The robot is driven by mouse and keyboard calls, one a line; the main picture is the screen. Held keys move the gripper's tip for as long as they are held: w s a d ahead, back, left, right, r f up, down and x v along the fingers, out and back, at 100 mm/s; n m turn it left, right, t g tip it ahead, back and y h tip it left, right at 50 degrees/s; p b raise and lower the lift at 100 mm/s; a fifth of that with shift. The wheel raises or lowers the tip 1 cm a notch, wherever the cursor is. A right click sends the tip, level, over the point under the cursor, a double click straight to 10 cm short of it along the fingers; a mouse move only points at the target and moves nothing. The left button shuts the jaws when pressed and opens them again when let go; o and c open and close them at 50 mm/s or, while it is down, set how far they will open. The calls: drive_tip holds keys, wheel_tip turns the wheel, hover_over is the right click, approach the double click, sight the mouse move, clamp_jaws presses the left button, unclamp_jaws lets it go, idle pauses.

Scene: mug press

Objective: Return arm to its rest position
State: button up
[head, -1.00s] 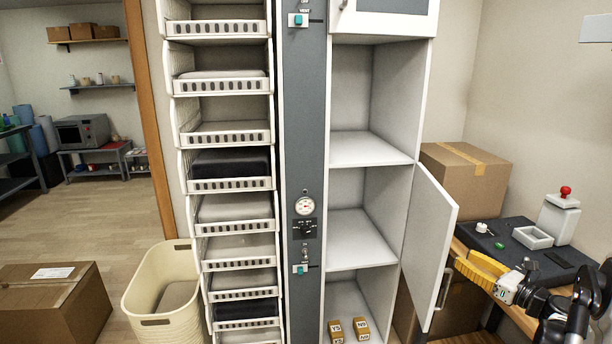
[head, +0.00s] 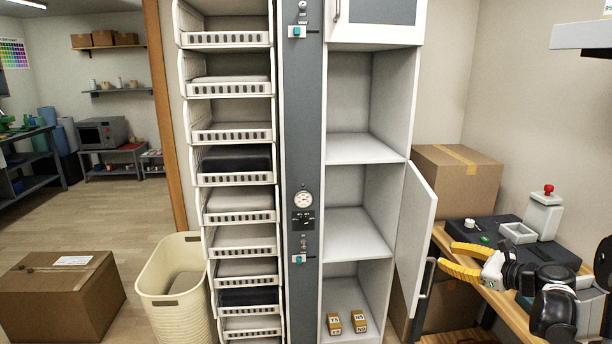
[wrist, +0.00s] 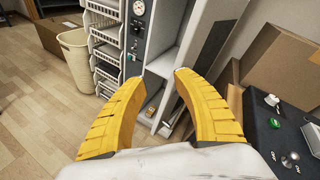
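My gripper (head: 452,257) is at the right of the head view, in front of the open cabinet door and beside the wooden bench. Its two yellow fingers are spread apart with nothing between them. In the wrist view my gripper (wrist: 158,85) is also open and empty, pointing toward the cabinet's lower part and the floor. My arm is bent at the right edge of the head view.
The cabinet door (head: 418,240) stands open close to my gripper. Small tan blocks (head: 346,322) sit in the cabinet bottom. A cream bin (head: 172,285) stands left.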

drive_tip(key=s+a+r+n+g+h, duration=0.1)
drive_tip(key=s+a+r+n+g, duration=0.15)
drive_tip(key=s+a+n, duration=0.45)
drive_tip(key=s+a+r+n+g+h, duration=0.25)
drive_tip(key=s+a, duration=0.25)
drive_tip(key=a, duration=0.4)
drive_tip(key=s+a+f+n+h, duration=0.1)
drive_tip(key=s+a+n+h, duration=0.1)
drive_tip(key=s+n, duration=0.6)
drive_tip(key=s+a+f+n+h, duration=0.2)
drive_tip(key=s+n, duration=0.5)
drive_tip(key=s, duration=0.7)
drive_tip(key=shift+s+f+n+g, duration=0.2)
drive_tip(key=shift+s+n+g, duration=0.1)
drive_tip(key=shift+s+n, duration=0.05)
